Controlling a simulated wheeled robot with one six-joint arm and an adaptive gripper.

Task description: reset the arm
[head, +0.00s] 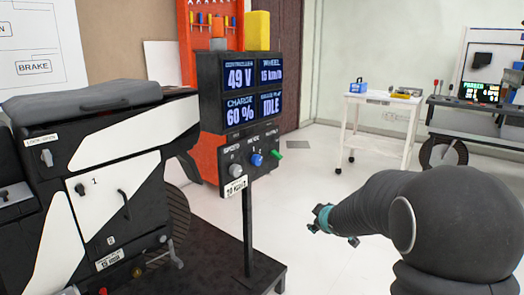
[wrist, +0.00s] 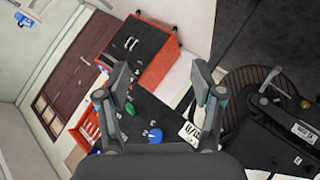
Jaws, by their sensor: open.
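My gripper (head: 331,228) is in the middle of the head view, at the end of my dark arm, which reaches in from the right. It is held over the pale floor, right of the control panel's post. In the wrist view my gripper (wrist: 161,74) shows its two fingers wide apart with nothing between them. The control panel (head: 262,160) has a grey knob, a blue knob and a green knob, with lit screens above reading 49 V, 60 % and IDLE. The blue knob (wrist: 155,136) shows beyond the fingers in the wrist view, apart from them.
The black and white chassis rig (head: 100,190) fills the left of the head view. A red tool cabinet (head: 205,120) stands behind the panel. A white trolley (head: 378,125) with a blue box and a workbench (head: 480,120) stand at the back right. Floor between is clear.

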